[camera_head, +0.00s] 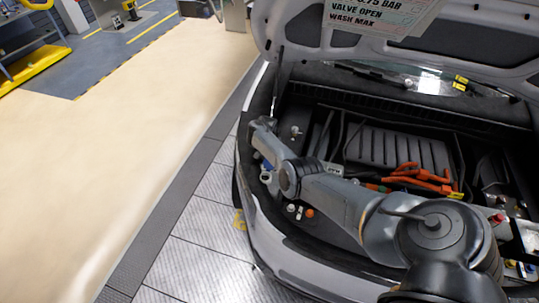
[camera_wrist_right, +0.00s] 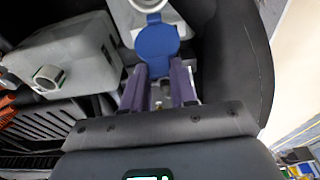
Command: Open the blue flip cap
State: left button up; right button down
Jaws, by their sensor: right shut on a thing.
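The blue flip cap (camera_wrist_right: 157,43) is a round blue disc in the right wrist view. A narrow blue strip at its top edge meets the white filler neck (camera_wrist_right: 148,4), which is cut off by the frame's upper edge. My right gripper (camera_wrist_right: 158,72) has its two purple fingers closed on the cap's lower part. In the head view my right arm reaches across the engine bay to its left edge, where the white neck (camera_head: 266,177) shows small and the gripper is mostly hidden behind the wrist. My left gripper is in neither view.
A grey-white tank with a round capped spout (camera_wrist_right: 48,77) stands left of the gripper in the wrist view. Orange cables (camera_head: 420,177) and a ribbed cover (camera_head: 395,148) fill the bay. The raised hood (camera_head: 300,35) overhangs it. The floor at left is clear.

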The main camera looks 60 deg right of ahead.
jog(key=c, duration=1.3)
grip_release()
jog(key=shift+d+r, duration=0.25)
jog(key=shift+d, duration=0.1)
jog(key=shift+c, duration=0.2)
jog(key=o, duration=0.5)
jog(key=shift+d+r, duration=0.1)
jog(key=shift+d, duration=0.1)
jog(key=shift+c, duration=0.2)
jog(key=shift+a, duration=0.3)
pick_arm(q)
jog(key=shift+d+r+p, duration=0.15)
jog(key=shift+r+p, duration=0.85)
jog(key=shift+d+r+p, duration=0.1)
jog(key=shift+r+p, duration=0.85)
pick_arm(e)
notch_tip(320, 180, up, 10)
jog(key=a, duration=0.2)
jog(key=shift+s+r, duration=0.15)
